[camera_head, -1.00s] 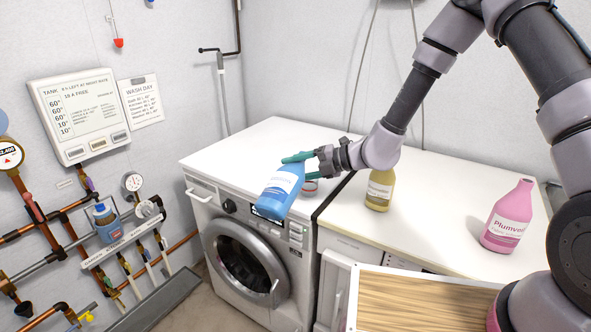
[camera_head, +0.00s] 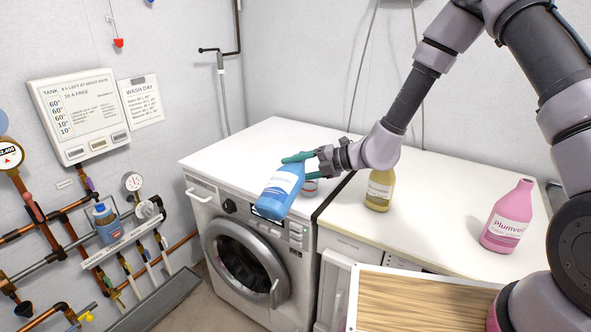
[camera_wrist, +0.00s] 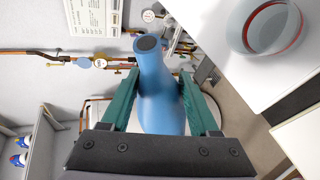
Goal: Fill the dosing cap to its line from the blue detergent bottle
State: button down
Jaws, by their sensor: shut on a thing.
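The blue detergent bottle (camera_head: 280,189) is held tilted above the front edge of the washing machine, its white label facing the head camera. My gripper (camera_head: 300,157) is shut on it, with teal fingers on either side. In the wrist view the bottle (camera_wrist: 158,95) sits between the fingers (camera_wrist: 155,100), and its dark open mouth shows. The dosing cap (camera_head: 310,187) stands on the white top, partly hidden behind the bottle and gripper. In the wrist view it is a clear cup with a red line (camera_wrist: 272,30), right of the mouth and apart from it. No stream of liquid shows.
A yellow bottle (camera_head: 380,188) stands on the counter (camera_head: 430,190) right of my gripper. A pink bottle (camera_head: 509,217) stands farther right. A wood-surfaced panel (camera_head: 420,303) lies in front. Pipes and gauges line the left wall.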

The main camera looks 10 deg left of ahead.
jog(key=shift+w+f+n+t+h, duration=0.25)
jog(key=shift+f+n+t, duration=0.25)
jog(key=shift+n, duration=0.4)
jog(key=shift+w+d+f+n+t, duration=0.1)
jog(key=shift+w+f+n+t, duration=0.35)
jog(key=shift+n+t, duration=0.3)
jog(key=shift+s, duration=0.15)
jog(key=shift+s+r+n+t+h, duration=0.1)
jog(key=shift+r+n+t+h, duration=0.15)
jog(key=shift+r+n+t, duration=0.25)
jog(key=shift+r+n+t+h, duration=0.2)
jog(key=shift+n+t, duration=0.15)
jog(key=shift+n, duration=0.3)
jog(key=shift+r+n+t, duration=0.5)
jog(key=shift+n+t, duration=0.4)
jog(key=shift+n, duration=0.2)
jog(key=shift+w+r+n+t, duration=0.25)
jog(key=shift+n+t, duration=0.15)
jog(key=shift+n, duration=0.1)
jog(key=shift+s, duration=0.1)
